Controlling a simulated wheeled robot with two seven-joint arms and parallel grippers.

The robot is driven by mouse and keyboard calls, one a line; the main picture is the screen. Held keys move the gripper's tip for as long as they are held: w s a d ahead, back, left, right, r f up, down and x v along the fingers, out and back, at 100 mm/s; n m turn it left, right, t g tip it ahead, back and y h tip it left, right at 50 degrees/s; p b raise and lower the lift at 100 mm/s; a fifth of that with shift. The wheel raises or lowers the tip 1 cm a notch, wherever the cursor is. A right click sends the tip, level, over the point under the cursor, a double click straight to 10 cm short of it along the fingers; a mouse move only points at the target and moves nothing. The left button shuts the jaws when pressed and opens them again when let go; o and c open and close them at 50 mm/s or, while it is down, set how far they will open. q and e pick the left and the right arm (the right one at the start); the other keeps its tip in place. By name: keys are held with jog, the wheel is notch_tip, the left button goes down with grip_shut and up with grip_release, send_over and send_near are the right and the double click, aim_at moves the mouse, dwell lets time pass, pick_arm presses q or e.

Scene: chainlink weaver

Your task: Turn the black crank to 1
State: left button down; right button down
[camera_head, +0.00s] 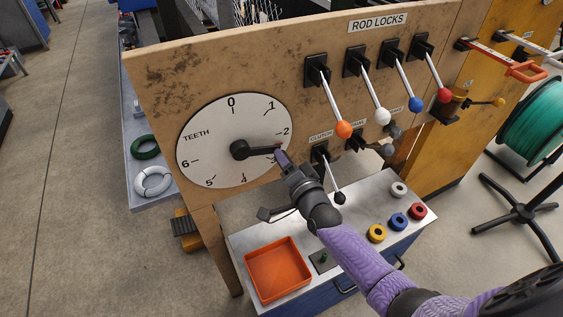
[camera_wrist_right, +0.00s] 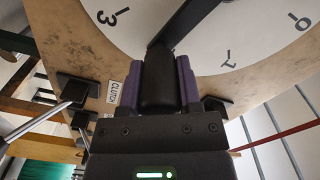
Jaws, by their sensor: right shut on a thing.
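A white round dial (camera_head: 215,115) marked TEETH is on the upright wooden board, with numbers around its edge. The black crank (camera_head: 260,151) runs from the dial's hub to the right; in the head view it points a little below the 2. The 3 is hidden there behind my right gripper (camera_head: 282,157). In the right wrist view, the purple fingers of the right gripper (camera_wrist_right: 160,85) are shut on the crank's black handle (camera_wrist_right: 158,88), one on each side. The dial (camera_wrist_right: 240,35) there shows 3, 1 and 0; the 2 is hidden. My left gripper is not in view.
The clutch lever (camera_head: 329,178) stands just right of my right gripper. Rod lock levers with orange (camera_head: 344,130), white, blue and red knobs are farther right. Below are an orange tray (camera_head: 278,270) and several coloured rings on a bench (camera_head: 345,212).

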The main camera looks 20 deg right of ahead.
notch_tip(320, 180, up, 3)
jog(key=n+p, duration=0.2)
jog(key=shift+d+f+n, duration=0.1)
jog(key=shift+d+n, duration=0.05)
jog(key=shift+n, duration=0.25)
jog(key=r+n+p, duration=0.2)
jog(key=n+p, duration=0.1)
jog(key=shift+a+r+n, duration=0.2)
jog(key=shift+r+n, duration=0.1)
jog(key=shift+a+r+n+p, duration=0.35)
jog(key=shift+r+n+p, duration=0.4)
jog(key=shift+n+p, duration=0.4)
jog(key=shift+a+r+n+p, duration=0.4)
jog(key=shift+r+n+p, duration=0.15)
jog(key=shift+n, duration=0.4)
jog(key=shift+a+r+n+p, duration=0.15)
jog(key=shift+a+n+p, duration=0.15)
jog(key=shift+n, duration=0.3)
